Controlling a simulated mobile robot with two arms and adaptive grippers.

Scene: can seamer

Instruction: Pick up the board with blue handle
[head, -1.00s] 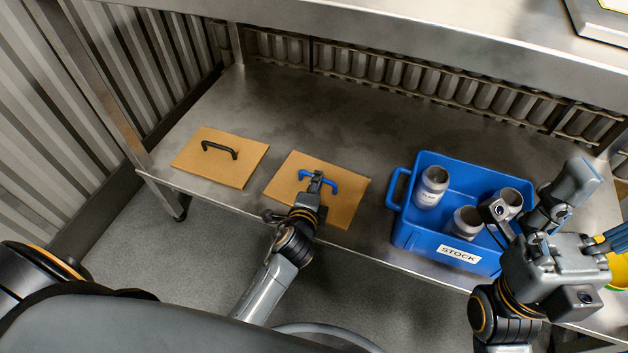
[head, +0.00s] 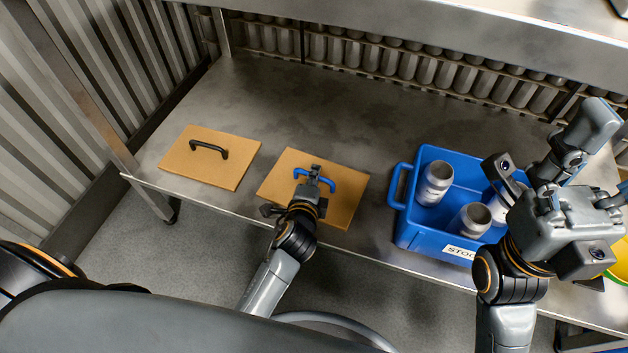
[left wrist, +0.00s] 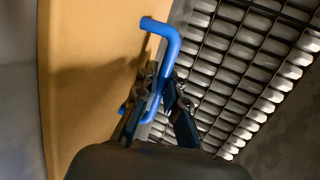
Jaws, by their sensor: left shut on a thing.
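The board with blue handle (head: 330,205) is a flat tan panel near the front edge of the metal shelf; I cannot tell if it lies flat or is slightly raised. My left gripper (head: 312,175) is over its middle, shut on the blue handle (head: 328,184). In the left wrist view, the blue handle (left wrist: 165,32) passes between the fingers (left wrist: 158,105), beside the tan board face (left wrist: 95,50). The fingers hide part of the handle.
A tan board with a black handle (head: 185,172) lies to the left, with a small gap between the boards. A blue crate (head: 428,236) marked STOCK, holding several metal cans, stands to the right. An upper metal shelf (head: 400,30) overhangs the back. The shelf behind the boards is clear.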

